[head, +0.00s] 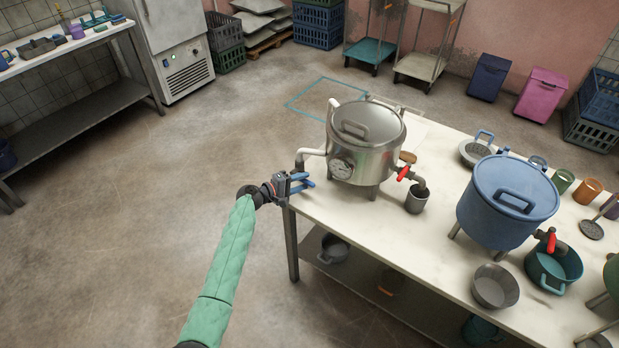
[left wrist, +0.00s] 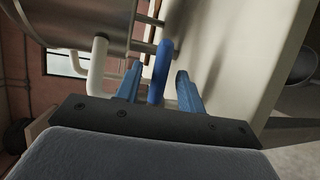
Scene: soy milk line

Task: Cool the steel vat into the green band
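The steel vat (head: 366,128) stands on legs at the table's left end, its lid on. A round dial (head: 341,168) sits on its front; its needle and bands are too small to read. A red-handled tap (head: 403,173) points over a grey cup (head: 416,202). A white pipe (head: 309,153) leaves the vat's left side and bends down; it also shows in the left wrist view (left wrist: 97,66). My left gripper (head: 304,181) is beside this pipe at the table's corner. In the left wrist view, a blue lever (left wrist: 160,72) stands between its open fingers, with gaps on both sides. My right gripper is not in view.
A blue vat (head: 507,200) with a red tap stands to the right on the same white table (head: 375,230), near a steel bowl (head: 495,286) and a teal pot (head: 552,268). A pot (head: 333,249) is on the lower shelf. The floor to the left is clear.

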